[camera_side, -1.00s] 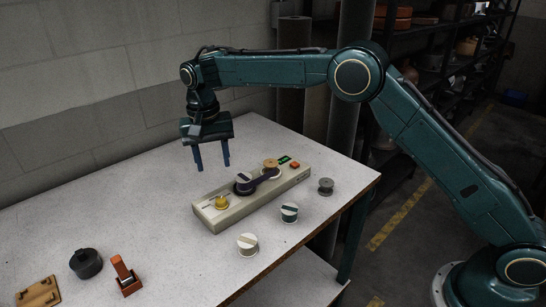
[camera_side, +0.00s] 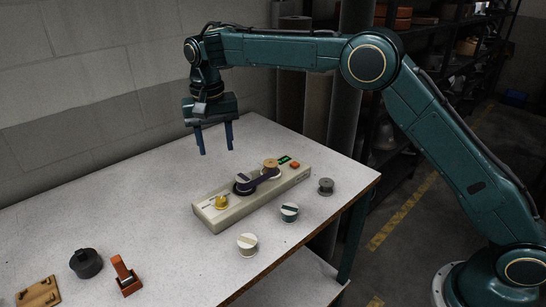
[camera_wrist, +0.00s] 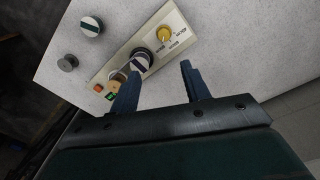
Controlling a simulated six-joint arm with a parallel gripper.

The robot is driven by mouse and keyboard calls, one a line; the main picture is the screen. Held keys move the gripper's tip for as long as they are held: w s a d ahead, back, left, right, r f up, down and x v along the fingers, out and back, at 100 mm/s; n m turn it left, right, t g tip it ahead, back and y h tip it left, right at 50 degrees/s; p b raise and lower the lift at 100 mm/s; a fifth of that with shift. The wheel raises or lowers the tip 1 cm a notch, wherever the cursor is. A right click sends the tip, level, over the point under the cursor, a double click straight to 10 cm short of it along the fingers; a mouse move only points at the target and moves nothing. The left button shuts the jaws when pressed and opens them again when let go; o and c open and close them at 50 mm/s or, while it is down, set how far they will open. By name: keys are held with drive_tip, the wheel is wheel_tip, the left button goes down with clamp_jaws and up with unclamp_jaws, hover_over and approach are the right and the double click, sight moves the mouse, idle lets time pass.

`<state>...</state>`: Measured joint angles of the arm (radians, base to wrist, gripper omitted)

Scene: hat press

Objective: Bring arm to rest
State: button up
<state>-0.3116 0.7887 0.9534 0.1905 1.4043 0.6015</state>
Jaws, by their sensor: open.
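My gripper (camera_side: 215,150) hangs in the air above the back of the white table, fingers pointing down, open with nothing between them. It also shows in the wrist view (camera_wrist: 158,85), its two blue fingers apart. Below and in front of it, to the right in the side view, lies a long beige device (camera_side: 232,213). The device carries a yellow knob (camera_side: 221,202), a dark band running to a tan round piece (camera_side: 270,164), a small green display (camera_side: 284,160) and an orange-red button (camera_side: 295,165). The gripper is clear of the device.
On the table (camera_side: 150,205) stand a white spool (camera_side: 247,244), a green-and-white spool (camera_side: 289,212) and a grey spool (camera_side: 326,186). At the front left are a dark round piece (camera_side: 86,263), an orange tool (camera_side: 125,275) and a wooden block (camera_side: 39,292). The table's left middle is clear.

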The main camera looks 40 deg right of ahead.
drive_tip(key=s+d+r+n+t, duration=0.1)
drive_tip(key=s+d+r, duration=0.55)
drive_tip(key=s, duration=0.25)
drive_tip(key=s+d+r+n+t, duration=0.2)
drive_tip(key=s+d+r, duration=0.3)
drive_tip(key=s+r, duration=0.3)
drive_tip(key=s+d+f+n+t, duration=0.1)
drive_tip(key=s+d+f, duration=0.1)
drive_tip(key=s, duration=0.9)
drive_tip(key=s+d+f+n+t, duration=0.1)
drive_tip(key=s+d+f, duration=0.2)
drive_tip(key=s, duration=0.8)
wheel_tip(320, 180, down, 2)
drive_tip(key=shift+f+t, duration=0.2)
drive_tip(key=shift+t, duration=0.1)
